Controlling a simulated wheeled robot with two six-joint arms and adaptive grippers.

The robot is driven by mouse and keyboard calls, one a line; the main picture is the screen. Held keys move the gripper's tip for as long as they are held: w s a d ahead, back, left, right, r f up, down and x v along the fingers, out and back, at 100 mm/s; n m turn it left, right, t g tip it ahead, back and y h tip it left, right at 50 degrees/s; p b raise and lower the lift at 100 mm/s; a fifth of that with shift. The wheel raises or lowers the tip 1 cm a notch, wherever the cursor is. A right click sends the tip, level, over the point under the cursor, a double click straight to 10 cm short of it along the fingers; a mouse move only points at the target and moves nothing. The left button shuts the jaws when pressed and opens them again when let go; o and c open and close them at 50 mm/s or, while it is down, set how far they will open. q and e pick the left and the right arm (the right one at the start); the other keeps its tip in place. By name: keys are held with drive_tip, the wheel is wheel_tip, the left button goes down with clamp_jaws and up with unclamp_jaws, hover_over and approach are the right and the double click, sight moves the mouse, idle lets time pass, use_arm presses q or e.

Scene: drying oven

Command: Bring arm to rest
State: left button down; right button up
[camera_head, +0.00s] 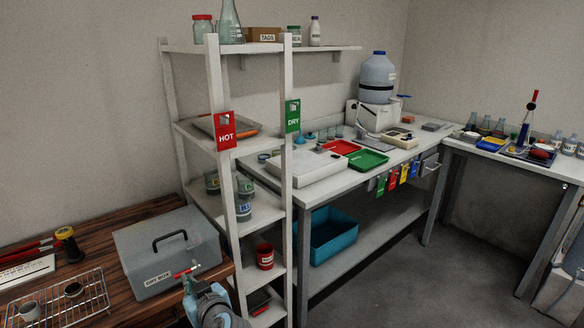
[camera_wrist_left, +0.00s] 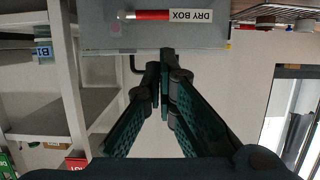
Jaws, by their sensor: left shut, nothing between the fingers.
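My left gripper (camera_head: 188,282) is low in the head view, in front of the grey dry box (camera_head: 150,250). In the left wrist view its two dark fingers (camera_wrist_left: 167,58) meet at the tips with nothing between them. The dry box, with its black handle and "DRY BOX" label, fills the top of that view (camera_wrist_left: 215,33). A red and white stick-like piece (camera_wrist_left: 150,15) shows at the box front beside the label. I cannot tell whether the fingertips touch the box. My right gripper is not in view.
The wooden bench (camera_head: 100,238) holds a wire rack (camera_head: 90,293) with small cups. A white shelf unit (camera_head: 215,80) with HOT and DRY tags stands just right of the box. A white table (camera_head: 330,185) with red and green trays lies beyond. The floor at front right is clear.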

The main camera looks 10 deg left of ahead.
use_arm(q)
drive_tip(key=s+f+m+g+h, duration=0.2)
drive_tip(key=s+f, duration=0.4)
drive_tip(key=s, duration=0.3)
drive_tip(key=s+f+m+g+h, duration=0.25)
drive_tip(key=s+f, duration=0.35)
drive_tip(key=s, duration=0.4)
drive_tip(key=s+d+f+m+g+h, duration=0.1)
drive_tip(key=s+d+m+h, duration=0.2)
drive_tip(key=s, duration=0.4)
drive_tip(key=s+d+m+g+h, duration=0.1)
drive_tip(key=s+d+m+h, duration=0.2)
drive_tip(key=s, duration=0.5)
wheel_tip(320, 180, down, 20)
drive_tip(key=s+a+g+p, duration=0.1)
drive_tip(key=s+f+g, duration=0.1)
drive_tip(key=s+f, duration=0.9)
drive_tip(key=s, duration=0.4)
drive_tip(key=shift+a+f+n+y+p, duration=0.3)
drive_tip(key=shift+a+n+y+p, duration=0.05)
drive_tip(key=shift+a+p, duration=0.1)
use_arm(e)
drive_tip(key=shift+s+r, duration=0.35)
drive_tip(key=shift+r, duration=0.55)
